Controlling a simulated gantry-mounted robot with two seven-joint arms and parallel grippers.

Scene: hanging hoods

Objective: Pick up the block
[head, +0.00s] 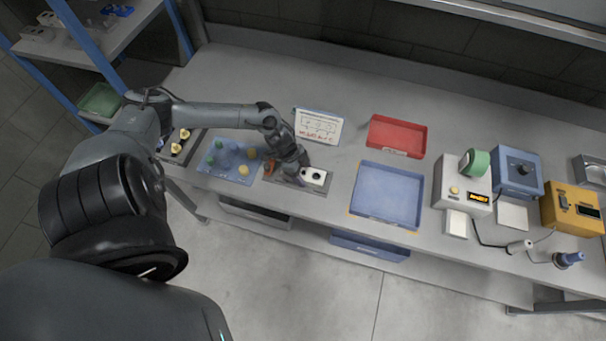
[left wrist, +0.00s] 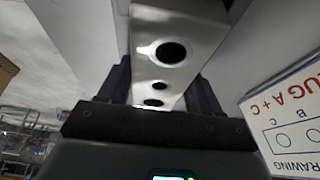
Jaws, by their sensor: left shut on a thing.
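A pale block (head: 314,180) with dark round holes is at the right end of a grey plate on the bench. My left gripper (head: 298,171) is shut on it. In the left wrist view the block (left wrist: 196,38) lies between the two dark fingers of the left gripper (left wrist: 163,92), and several holes show along its face. I cannot tell whether the block touches the plate. My right gripper is not in view.
A drawing card (head: 318,126) marked "PLUG A + C" stands just behind the block. A blue tray (head: 205,166) with coloured plugs is left. A red tray (head: 397,136) and blue tray (head: 386,194) are right.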

